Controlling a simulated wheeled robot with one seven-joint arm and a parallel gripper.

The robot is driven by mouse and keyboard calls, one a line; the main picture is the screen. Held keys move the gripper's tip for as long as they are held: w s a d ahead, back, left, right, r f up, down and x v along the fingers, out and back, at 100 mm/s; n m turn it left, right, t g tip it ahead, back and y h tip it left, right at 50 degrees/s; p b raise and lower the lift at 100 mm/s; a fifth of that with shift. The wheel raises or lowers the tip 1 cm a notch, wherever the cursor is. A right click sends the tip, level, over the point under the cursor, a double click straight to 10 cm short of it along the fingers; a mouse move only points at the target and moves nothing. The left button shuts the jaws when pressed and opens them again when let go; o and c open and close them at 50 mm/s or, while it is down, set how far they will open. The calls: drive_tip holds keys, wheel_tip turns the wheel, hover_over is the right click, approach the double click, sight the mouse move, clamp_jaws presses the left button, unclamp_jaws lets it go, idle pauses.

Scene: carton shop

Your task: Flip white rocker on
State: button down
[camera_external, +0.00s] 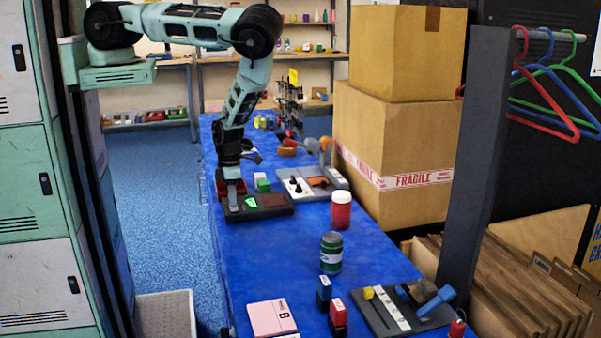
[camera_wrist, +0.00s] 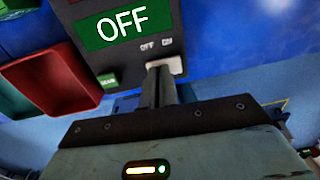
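The white rocker (camera_wrist: 175,65) shows at the lower edge of a dark panel (camera_wrist: 190,15) in the wrist view, under small OFF and ON labels. My gripper (camera_wrist: 157,70) has its fingers together, with the tips at the rocker's left part, partly hiding it. I cannot tell whether they touch it or which way it is tilted. A green display (camera_wrist: 122,24) on the panel reads OFF. In the external view my gripper (camera_external: 232,208) points down at the panel's (camera_external: 275,211) left end; the rocker cannot be made out there.
A green button (camera_wrist: 107,79) is left of the rocker. A red bin (camera_wrist: 50,83) is beside the panel. A grey switch board (camera_external: 337,180) stands behind it. Large cartons (camera_external: 385,135) line the right.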

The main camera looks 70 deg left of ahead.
drive_tip(key=r+p, duration=0.3)
drive_tip(key=r, duration=0.1)
drive_tip(key=shift+a+r+p, duration=0.2)
drive_tip(key=shift+r+p, duration=0.05)
drive_tip(key=shift+p, duration=0.15)
drive_tip(key=shift+r+b, duration=0.25)
drive_tip(key=shift+b, duration=0.4)
wheel_tip(320, 180, up, 9)
drive_tip(key=b, duration=0.2)
drive_tip(key=shift+a, duration=0.35)
drive_tip(key=shift+f, duration=0.1)
drive_tip(key=shift+d+h+b, duration=0.3)
drive_tip(key=shift+h+b, duration=0.1)
drive_tip(key=shift+b, duration=5.25)
drive_tip(key=shift+r, duration=0.2)
